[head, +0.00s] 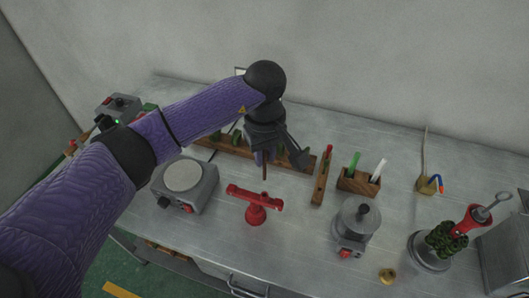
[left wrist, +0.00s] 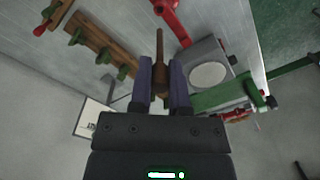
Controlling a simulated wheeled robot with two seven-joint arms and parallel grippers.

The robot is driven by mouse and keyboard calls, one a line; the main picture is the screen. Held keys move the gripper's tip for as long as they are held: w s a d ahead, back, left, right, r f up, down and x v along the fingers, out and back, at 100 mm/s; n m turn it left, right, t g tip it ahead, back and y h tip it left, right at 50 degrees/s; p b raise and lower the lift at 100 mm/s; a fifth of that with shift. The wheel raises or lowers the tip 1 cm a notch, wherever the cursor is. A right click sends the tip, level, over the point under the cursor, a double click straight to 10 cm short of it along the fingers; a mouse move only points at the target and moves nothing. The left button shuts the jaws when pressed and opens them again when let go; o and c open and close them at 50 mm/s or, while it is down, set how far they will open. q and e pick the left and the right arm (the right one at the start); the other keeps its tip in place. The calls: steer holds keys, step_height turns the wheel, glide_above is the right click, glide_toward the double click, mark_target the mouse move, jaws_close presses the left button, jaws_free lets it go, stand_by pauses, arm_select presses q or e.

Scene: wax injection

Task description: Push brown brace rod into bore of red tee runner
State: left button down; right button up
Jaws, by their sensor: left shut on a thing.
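My left gripper (head: 264,156) hangs above the bench with its fingers pointing down. It is shut on the brown brace rod (head: 265,172), which sticks out below the fingertips and points down. In the left wrist view the rod (left wrist: 160,48) stands between the two purple fingers, thicker near them and thinner towards its free end. The red tee runner (head: 255,203) stands on the bench, with a crossbar on top of a round foot. The rod's lower end is above and behind the crossbar, apart from it in the picture. The bore cannot be made out. My right gripper is not in view.
A grey hot plate (head: 184,186) stands left of the tee runner. A wooden rack (head: 228,149) lies behind it, and a wooden bar (head: 321,184) lies to its right.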

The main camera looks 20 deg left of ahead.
mark_target(265, 173)
arm_select(q)
step_height(265, 173, down, 6)
steer(key=b, duration=0.4)
steer(key=shift+r, duration=0.25)
steer(key=shift+r, duration=0.1)
steer(key=shift+b, duration=0.5)
stand_by(0.6)
stand_by(0.5)
steer(key=shift+f+b, duration=0.45)
steer(key=shift+b, duration=0.1)
steer(key=shift+f+b, duration=1.1)
steer(key=shift+f, duration=0.1)
